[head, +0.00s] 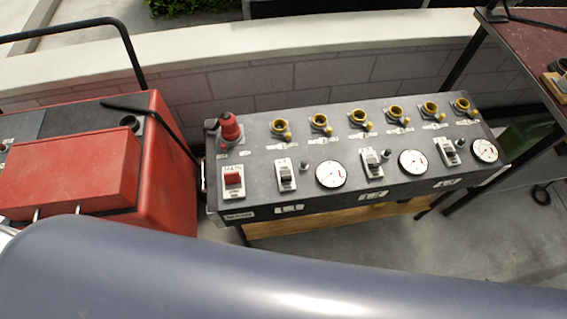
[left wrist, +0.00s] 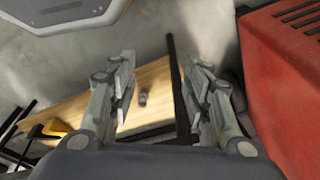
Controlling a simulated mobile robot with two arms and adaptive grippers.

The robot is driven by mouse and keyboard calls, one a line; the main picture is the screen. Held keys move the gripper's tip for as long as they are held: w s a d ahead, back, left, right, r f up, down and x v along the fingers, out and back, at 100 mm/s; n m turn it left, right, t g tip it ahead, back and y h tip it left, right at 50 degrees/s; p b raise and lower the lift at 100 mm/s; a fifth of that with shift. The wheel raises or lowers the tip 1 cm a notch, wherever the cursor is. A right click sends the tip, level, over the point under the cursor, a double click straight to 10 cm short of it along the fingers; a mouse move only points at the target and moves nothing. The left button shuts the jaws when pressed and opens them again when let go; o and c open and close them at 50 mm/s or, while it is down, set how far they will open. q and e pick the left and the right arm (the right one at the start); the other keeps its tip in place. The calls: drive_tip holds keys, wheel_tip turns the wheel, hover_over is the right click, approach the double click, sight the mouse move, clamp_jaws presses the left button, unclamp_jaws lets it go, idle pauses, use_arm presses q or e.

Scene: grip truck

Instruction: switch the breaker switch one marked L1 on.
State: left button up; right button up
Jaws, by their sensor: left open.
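The grey control panel (head: 330,149) shows in the head view, with a row of switches along its front. The switch with a black rocker (head: 286,175) on a white plate stands just right of the red-rocker switch (head: 233,178). A label (head: 290,209) below it seems to read L1, but is too small to be sure. I cannot tell the switch's position. My left gripper (left wrist: 162,66) is open and empty in the left wrist view, above a wooden board and the floor, with the panel's switches out of that view. My right gripper is not in view.
Two similar black switches (head: 371,162) (head: 447,151), round gauges (head: 331,174) and yellow valves (head: 320,122) share the panel. A red machine (head: 165,165) stands close on the left and shows in the left wrist view (left wrist: 280,80). A table (head: 530,50) stands right.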

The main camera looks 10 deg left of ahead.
use_arm(q)
drive_tip(key=w+d+r+p, duration=0.2)
drive_tip(key=w+r, duration=0.1)
drive_tip(key=r, duration=0.6)
drive_tip(key=w+d+r+t+h+p, duration=0.1)
drive_tip(key=w+r, duration=0.2)
drive_tip(key=r, duration=0.6)
drive_tip(key=w+d+r+p, duration=0.2)
drive_tip(key=w+r, duration=0.1)
drive_tip(key=r, duration=0.7)
drive_tip(key=w+d+r+n+h+p, duration=0.15)
drive_tip(key=w+d+r, duration=0.25)
drive_tip(key=d+r, duration=0.45)
drive_tip(key=n+g+y, duration=0.3)
drive_tip(key=n, duration=0.1)
approach(286, 177)
wheel_tip(286, 177, down, 9)
drive_tip(key=shift+w+a+f, duration=0.1)
drive_tip(key=shift+w+f, duration=0.05)
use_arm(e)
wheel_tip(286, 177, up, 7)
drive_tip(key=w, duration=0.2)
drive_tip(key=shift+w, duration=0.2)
use_arm(q)
drive_tip(key=shift+c, duration=0.6)
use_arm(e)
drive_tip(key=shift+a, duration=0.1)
use_arm(q)
drive_tip(key=c, duration=0.9)
